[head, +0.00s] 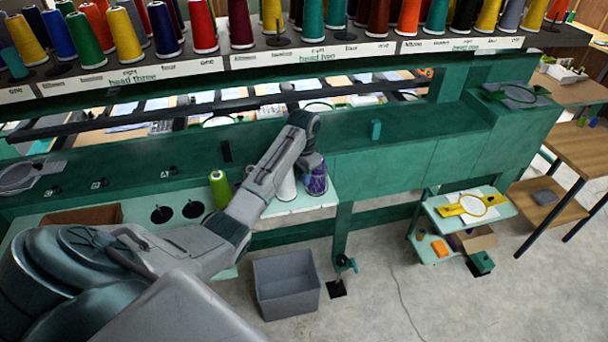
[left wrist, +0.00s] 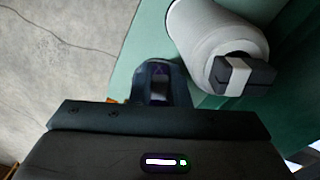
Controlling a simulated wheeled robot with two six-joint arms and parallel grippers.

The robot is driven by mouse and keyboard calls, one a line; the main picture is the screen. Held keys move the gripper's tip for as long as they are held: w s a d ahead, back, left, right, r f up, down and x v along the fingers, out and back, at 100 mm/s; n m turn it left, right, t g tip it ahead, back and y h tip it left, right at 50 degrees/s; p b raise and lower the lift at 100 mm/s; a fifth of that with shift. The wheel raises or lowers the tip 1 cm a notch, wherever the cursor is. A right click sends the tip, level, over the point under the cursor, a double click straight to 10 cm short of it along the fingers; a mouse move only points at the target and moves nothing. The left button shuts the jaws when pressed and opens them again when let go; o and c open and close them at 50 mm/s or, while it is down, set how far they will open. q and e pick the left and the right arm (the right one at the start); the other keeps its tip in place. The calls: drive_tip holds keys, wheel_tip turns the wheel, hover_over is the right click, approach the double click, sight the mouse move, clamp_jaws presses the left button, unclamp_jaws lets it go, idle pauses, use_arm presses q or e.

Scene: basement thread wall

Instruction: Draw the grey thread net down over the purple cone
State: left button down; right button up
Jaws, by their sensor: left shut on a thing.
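The purple cone (head: 317,186) stands upright on the pale green shelf, to the right of a white cone. Fine pale criss-cross lines of the grey thread net (head: 315,178) show on its visible side. How far down the net reaches is too small to tell. My left gripper (head: 312,163) is at the top of the purple cone and hides it. In the left wrist view the gripper (left wrist: 158,82) is shut, with a little purple between its dark fingers; the held net is not clear there. My right gripper is not in view.
The white cone (head: 286,186) stands close on the left; it also shows in the left wrist view (left wrist: 212,40). A lime-green cone (head: 219,189) stands farther left. A grey bin (head: 286,284) is on the floor below. A small cart (head: 464,215) stands at right.

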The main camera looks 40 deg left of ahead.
use_arm(q)
drive_tip(key=shift+f, duration=0.1)
idle(0.5)
drive_tip(key=c, duration=1.3)
unclamp_jaws()
